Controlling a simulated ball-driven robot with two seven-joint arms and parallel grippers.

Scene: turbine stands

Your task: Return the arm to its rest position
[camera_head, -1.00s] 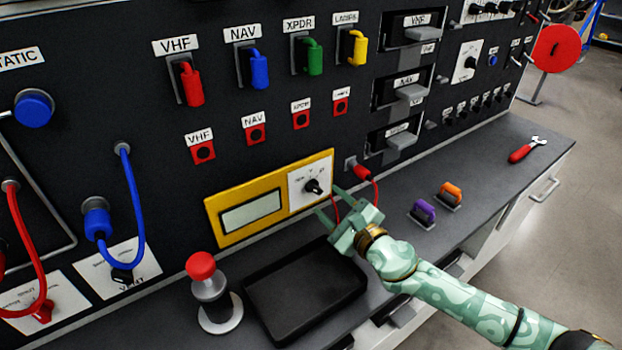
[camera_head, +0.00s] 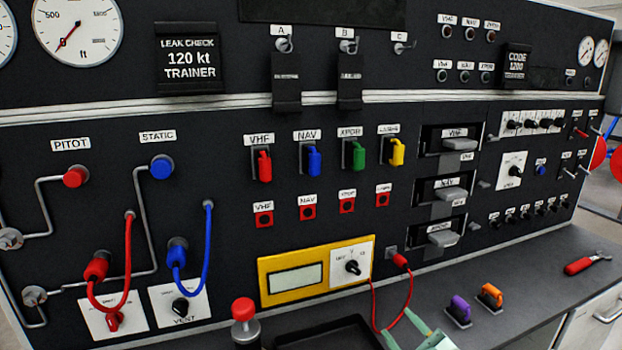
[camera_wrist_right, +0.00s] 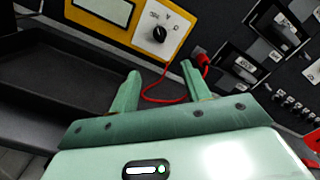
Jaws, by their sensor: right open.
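A red cable (camera_wrist_right: 165,99) hangs beyond and between the fingers. I cannot tell from these views whether it touches a finger. My left gripper is not in view.
A black tray (camera_head: 335,336) lies on the bench below the yellow panel. A red-topped post (camera_head: 243,312) stands to its left. Purple (camera_head: 459,309) and orange (camera_head: 490,294) handled blocks and a red-handled tool (camera_head: 586,263) lie to the right. Bare bench (camera_head: 535,262) lies behind the blocks.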

